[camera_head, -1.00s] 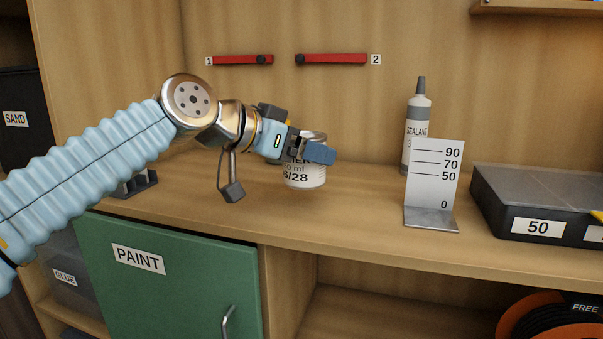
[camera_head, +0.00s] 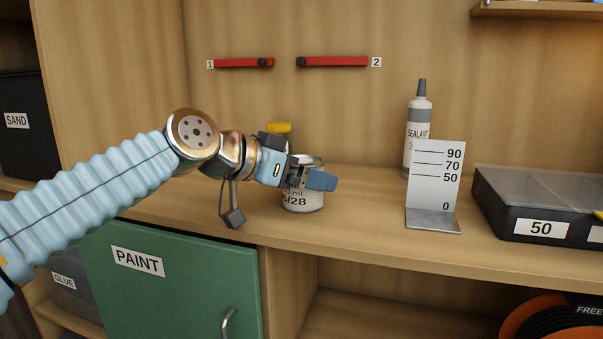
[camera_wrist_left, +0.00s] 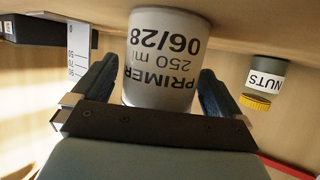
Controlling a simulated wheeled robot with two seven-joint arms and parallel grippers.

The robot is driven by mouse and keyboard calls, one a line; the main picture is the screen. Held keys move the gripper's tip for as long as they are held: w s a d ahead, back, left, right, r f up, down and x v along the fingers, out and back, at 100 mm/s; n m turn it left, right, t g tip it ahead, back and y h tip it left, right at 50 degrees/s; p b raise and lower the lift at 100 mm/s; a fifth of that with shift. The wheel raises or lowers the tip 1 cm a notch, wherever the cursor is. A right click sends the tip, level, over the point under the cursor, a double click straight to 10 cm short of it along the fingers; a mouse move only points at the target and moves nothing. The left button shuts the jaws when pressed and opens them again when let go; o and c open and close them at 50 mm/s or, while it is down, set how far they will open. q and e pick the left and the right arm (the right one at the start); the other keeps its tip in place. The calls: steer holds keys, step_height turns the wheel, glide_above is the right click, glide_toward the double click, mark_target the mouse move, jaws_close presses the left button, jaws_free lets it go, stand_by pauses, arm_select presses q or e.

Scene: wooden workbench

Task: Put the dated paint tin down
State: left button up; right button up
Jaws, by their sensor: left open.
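The dated paint tin (camera_head: 303,199) is a small white can with a grey rim, standing upright on the workbench. Its label reads "PRIMER 250 ml 06/28" in the left wrist view (camera_wrist_left: 165,50), where the picture is upside down. My left gripper (camera_head: 310,180) is around the upper part of the tin. Its fingers are open, one on each side, with a narrow gap beside the tin in the wrist view. In the head view the gripper hides part of the label. My right gripper is not in view.
A yellow-lidded nuts jar (camera_head: 279,134) stands behind the gripper. A height gauge plate (camera_head: 434,180), a sealant tube (camera_head: 417,130) and a black organiser box (camera_head: 545,205) stand to the right. Bare bench (camera_head: 360,205) lies between tin and gauge. The green paint door (camera_head: 180,285) is below.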

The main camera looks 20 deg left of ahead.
arm_select(q)
steer(key=shift+r, duration=0.15)
steer(key=v, duration=1.2)
